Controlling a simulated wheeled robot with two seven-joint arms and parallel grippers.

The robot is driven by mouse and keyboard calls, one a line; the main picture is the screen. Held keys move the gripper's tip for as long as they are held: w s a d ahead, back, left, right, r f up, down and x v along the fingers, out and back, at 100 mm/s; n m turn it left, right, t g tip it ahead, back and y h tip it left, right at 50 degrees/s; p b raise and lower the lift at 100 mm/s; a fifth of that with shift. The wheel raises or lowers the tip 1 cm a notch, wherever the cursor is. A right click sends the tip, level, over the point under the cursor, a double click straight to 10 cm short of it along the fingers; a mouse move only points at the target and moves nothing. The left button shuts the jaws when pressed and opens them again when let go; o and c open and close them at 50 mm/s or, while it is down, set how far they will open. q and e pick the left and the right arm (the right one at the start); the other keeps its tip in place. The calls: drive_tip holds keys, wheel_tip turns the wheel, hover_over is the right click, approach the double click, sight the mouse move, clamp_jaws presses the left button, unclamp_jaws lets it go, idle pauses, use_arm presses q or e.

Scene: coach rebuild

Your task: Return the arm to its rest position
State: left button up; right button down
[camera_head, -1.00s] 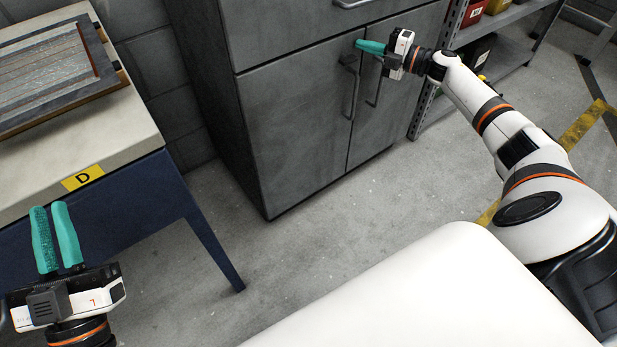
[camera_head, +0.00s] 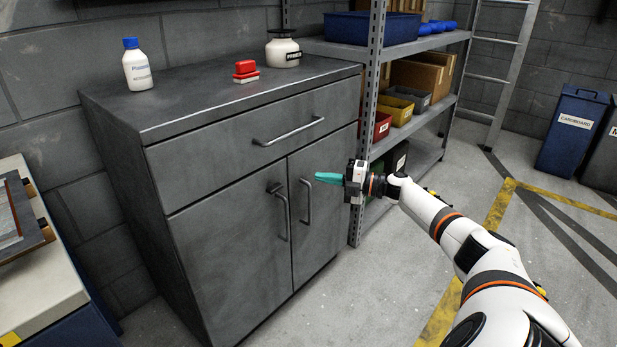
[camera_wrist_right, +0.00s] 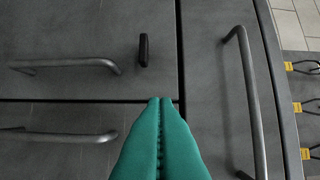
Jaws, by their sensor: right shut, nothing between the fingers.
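My right gripper (camera_head: 328,178) has teal fingers and is shut and empty. It is in front of the grey cabinet's right door, close to the door handle (camera_head: 307,201) in the head view. In the right wrist view its fingers (camera_wrist_right: 160,104) are pressed together, with cabinet handles (camera_wrist_right: 65,65) on either side of them. I cannot tell whether the fingertips touch the cabinet. My right arm reaches out from the lower right. My left gripper is outside both current views.
The grey cabinet (camera_head: 215,180) has its drawer and doors closed. A white bottle with a blue cap (camera_head: 137,68), a red-and-white item (camera_head: 246,72) and a white jar (camera_head: 283,50) stand on top. A metal shelf (camera_head: 372,100) is beside it. A workbench (camera_head: 40,290) is at left.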

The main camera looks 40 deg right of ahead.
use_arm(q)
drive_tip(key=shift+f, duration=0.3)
use_arm(e)
drive_tip(key=shift+s+d, duration=1.15)
drive_tip(key=shift+d, duration=0.1)
